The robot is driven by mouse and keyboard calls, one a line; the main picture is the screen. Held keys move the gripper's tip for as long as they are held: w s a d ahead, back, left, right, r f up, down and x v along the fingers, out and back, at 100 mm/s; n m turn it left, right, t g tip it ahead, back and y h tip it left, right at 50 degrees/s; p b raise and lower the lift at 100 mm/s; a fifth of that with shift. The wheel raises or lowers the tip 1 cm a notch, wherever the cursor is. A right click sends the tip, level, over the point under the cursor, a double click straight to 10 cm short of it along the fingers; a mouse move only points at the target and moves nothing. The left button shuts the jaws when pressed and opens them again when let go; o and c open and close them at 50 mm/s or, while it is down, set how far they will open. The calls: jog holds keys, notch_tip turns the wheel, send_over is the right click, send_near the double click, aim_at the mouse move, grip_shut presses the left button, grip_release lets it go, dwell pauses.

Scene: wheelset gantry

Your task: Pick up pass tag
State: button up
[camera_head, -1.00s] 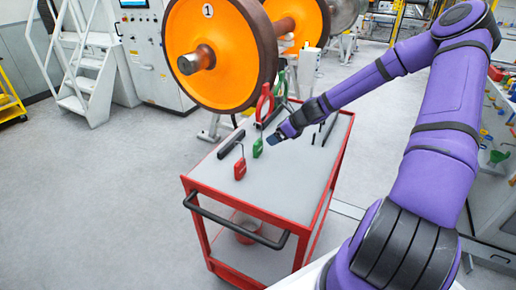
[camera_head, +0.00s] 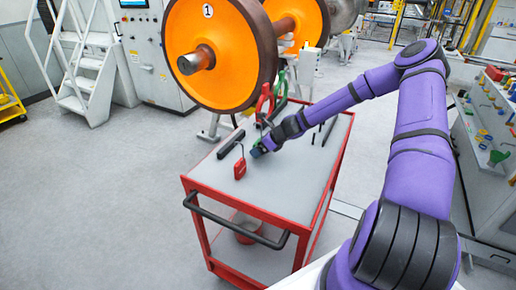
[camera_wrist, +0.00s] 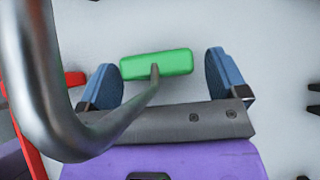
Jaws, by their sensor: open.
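The pass tag, taken to be the green block (camera_wrist: 170,64), shows in the wrist view with a thin metal rod rising from it that bends into a large hook close to the camera. In the head view the tag is mostly hidden behind my gripper (camera_head: 256,151), low over the cart top. My gripper is open, with one blue fingertip beyond each end of the green block. I see gaps between the block and both fingers in the wrist view.
A red tag (camera_head: 240,169) with its own rod stands nearby on the red-framed cart (camera_head: 285,223). A black bar (camera_head: 231,144) lies behind it. Red-handled and green-handled tools (camera_head: 264,100) stand at the cart's back, near the orange wheelset (camera_head: 215,60). The front cart top is clear.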

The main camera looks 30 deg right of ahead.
jog(key=shift+c, duration=0.4)
jog(key=c, duration=0.9)
jog(key=shift+c, duration=0.2)
jog(key=shift+r, duration=0.1)
